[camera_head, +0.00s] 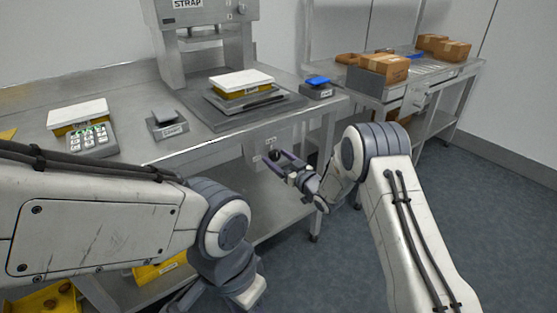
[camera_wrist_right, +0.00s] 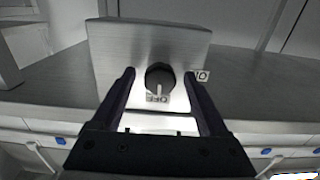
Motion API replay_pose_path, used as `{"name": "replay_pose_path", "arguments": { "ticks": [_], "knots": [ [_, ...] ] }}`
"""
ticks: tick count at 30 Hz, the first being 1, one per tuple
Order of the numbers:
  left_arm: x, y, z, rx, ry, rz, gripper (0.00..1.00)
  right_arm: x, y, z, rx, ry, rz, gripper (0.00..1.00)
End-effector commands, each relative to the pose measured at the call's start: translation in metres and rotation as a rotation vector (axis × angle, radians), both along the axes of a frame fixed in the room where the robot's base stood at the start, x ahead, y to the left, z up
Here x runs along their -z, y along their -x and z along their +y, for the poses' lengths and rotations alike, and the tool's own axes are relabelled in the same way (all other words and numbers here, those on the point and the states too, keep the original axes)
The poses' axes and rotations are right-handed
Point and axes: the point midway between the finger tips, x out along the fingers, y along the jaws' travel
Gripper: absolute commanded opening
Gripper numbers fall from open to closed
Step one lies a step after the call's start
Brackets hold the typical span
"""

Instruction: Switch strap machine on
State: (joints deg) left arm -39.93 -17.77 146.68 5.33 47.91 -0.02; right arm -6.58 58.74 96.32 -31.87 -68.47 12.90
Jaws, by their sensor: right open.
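The strap machine (camera_head: 172,62) stands at the back of the steel table, with a STRAP label on its head. A steel switch box (camera_wrist_right: 120,50) with a round black knob (camera_wrist_right: 159,78) is fixed below the table's front edge; the knob also shows in the head view (camera_head: 273,155). The knob's white mark points at the OFF label (camera_wrist_right: 157,99); another label (camera_wrist_right: 202,76), partly hidden, sits to its right. My right gripper (camera_wrist_right: 160,82) is open, a finger on each side of the knob; contact cannot be told. My left gripper is only partly visible at the bottom edge.
A white-topped yellow box (camera_head: 241,83) lies on the machine's plate. A keypad unit (camera_head: 92,138), a small grey device (camera_head: 166,124) and a blue-topped device (camera_head: 317,87) stand on the table. Cardboard boxes (camera_head: 384,67) stand on the right bench. Open floor lies at right.

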Motion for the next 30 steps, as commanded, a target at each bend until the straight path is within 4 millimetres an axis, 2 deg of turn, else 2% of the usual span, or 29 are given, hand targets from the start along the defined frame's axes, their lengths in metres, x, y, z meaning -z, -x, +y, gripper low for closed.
{"name": "replay_pose_path", "arguments": {
  "ticks": [4,5,9,11,20,30],
  "knots": [
    [0.0,0.0,0.0,0.0,0.0,0.0,0.5,0.0,0.0,0.0,0.0,0.0,0.0,0.78],
    [0.0,0.0,0.0,0.0,0.0,0.0,0.5,0.0,0.0,0.0,0.0,0.0,0.0,0.74],
    [0.0,0.0,0.0,0.0,0.0,0.0,0.5,0.0,0.0,0.0,0.0,0.0,0.0,0.2],
    [0.0,0.0,0.0,0.0,0.0,0.0,0.5,0.0,0.0,0.0,0.0,0.0,0.0,0.0],
    [0.004,0.0,0.0,0.0,0.0,0.0,0.5,0.001,0.0,-0.001,0.0,0.024,-0.018,0.0],
    [0.023,0.0,0.0,0.0,0.0,0.0,0.5,0.003,0.0,-0.001,-0.001,0.191,-0.14,0.0]
  ]
}}
